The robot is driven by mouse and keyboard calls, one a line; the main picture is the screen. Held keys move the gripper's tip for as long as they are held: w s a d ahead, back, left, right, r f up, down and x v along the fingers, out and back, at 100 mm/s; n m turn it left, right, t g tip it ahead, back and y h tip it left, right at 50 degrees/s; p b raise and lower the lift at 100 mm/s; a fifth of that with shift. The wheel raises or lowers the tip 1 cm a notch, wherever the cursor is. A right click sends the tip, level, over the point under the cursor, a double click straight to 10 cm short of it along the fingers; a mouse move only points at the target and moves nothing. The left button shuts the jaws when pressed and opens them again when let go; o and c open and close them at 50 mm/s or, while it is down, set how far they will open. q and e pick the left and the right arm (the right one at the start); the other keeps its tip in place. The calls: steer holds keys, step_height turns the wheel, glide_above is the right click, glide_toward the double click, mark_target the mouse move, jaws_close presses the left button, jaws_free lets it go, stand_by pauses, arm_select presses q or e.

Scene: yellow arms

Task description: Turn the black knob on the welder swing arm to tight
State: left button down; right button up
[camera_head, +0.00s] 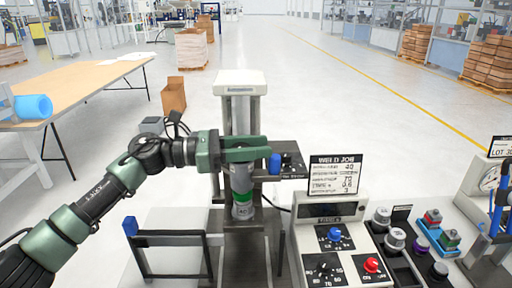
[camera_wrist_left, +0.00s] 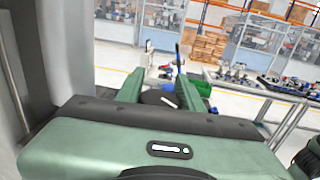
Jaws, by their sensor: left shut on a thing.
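The welder stands in the centre of the head view as a grey column with a white top (camera_head: 240,82). A dark labelled plate of its swing arm (camera_head: 291,172) sticks out to the right, with a blue cap (camera_head: 275,164) on it. My left gripper (camera_head: 258,150) reaches in from the left at the column, its green fingers pointing right. In the left wrist view, its two fingers (camera_wrist_left: 160,92) stand apart around a dark piece, which I take as the black knob (camera_wrist_left: 157,97). The knob is mostly hidden, and its turn position cannot be read.
A control box (camera_head: 306,237) with blue, black and red knobs stands right of the welder, below a Weld Job card (camera_head: 335,175). Trays of small parts and a dial scale (camera_head: 487,177) are further right. A dark frame with a blue end (camera_head: 130,226) stands front left.

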arm_select(q)
steer(key=m+g+b, duration=0.1)
steer(key=b, duration=0.1)
steer(key=g+b, duration=0.1)
steer(key=b, duration=0.1)
steer(key=shift+s+f+m+g, duration=0.15)
steer(key=shift+f+m+g, duration=0.1)
steer(key=shift+m+g, duration=0.15)
steer(key=shift+s+r+m+g+b, duration=0.2)
steer(key=shift+m+g+b, duration=0.4)
steer(key=shift+g+b, duration=0.25)
steer(key=shift+s+r+m+g+y, duration=0.1)
steer(key=shift+s+m+g+y, duration=0.1)
steer(key=shift+m+g, duration=0.35)
steer(key=shift+s+r+m+g+y, duration=0.1)
steer(key=shift+m+g+y, duration=0.15)
steer(key=shift+g, duration=0.45)
steer(key=c, duration=0.9)
jaws_free()
steer(key=shift+f, duration=0.1)
steer(key=shift+a, duration=0.1)
steer(key=shift+w+a+b, duration=0.15)
steer(key=shift+a+b, duration=0.15)
steer(key=shift+b, duration=0.05)
steer(key=b+v, duration=0.1)
steer(key=v, duration=0.6)
